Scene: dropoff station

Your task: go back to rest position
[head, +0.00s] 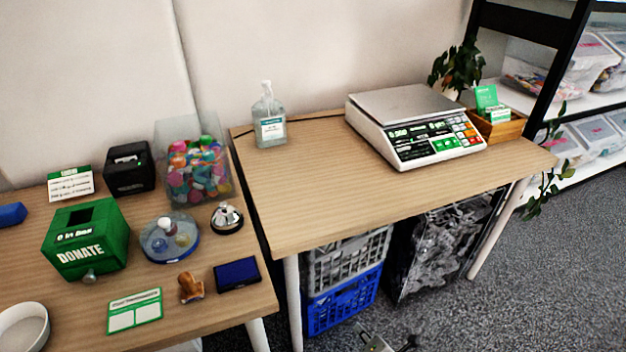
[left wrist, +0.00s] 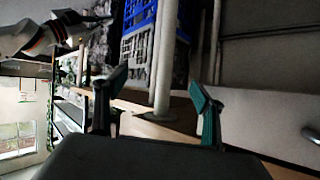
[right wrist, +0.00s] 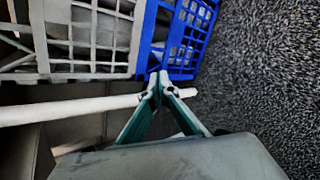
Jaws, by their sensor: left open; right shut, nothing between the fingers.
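My right gripper (head: 380,344) only just shows at the bottom edge of the head view, low in front of the tables. In the right wrist view my right gripper (right wrist: 160,82) is shut with its green fingertips together and nothing between them. My left gripper (left wrist: 150,90) shows in the left wrist view with its two green fingers spread apart and empty. A white table leg and the blue crate lie beyond it there. I cannot make out my left gripper in the head view.
A wooden table (head: 330,195) holds a scale (head: 400,105) and a sanitizer bottle (head: 268,125). The left table (head: 70,305) holds a green donation box (head: 88,240) and small items. A white table leg (right wrist: 70,108) and blue crate (right wrist: 190,40) are near my right gripper. Grey floor is open at right.

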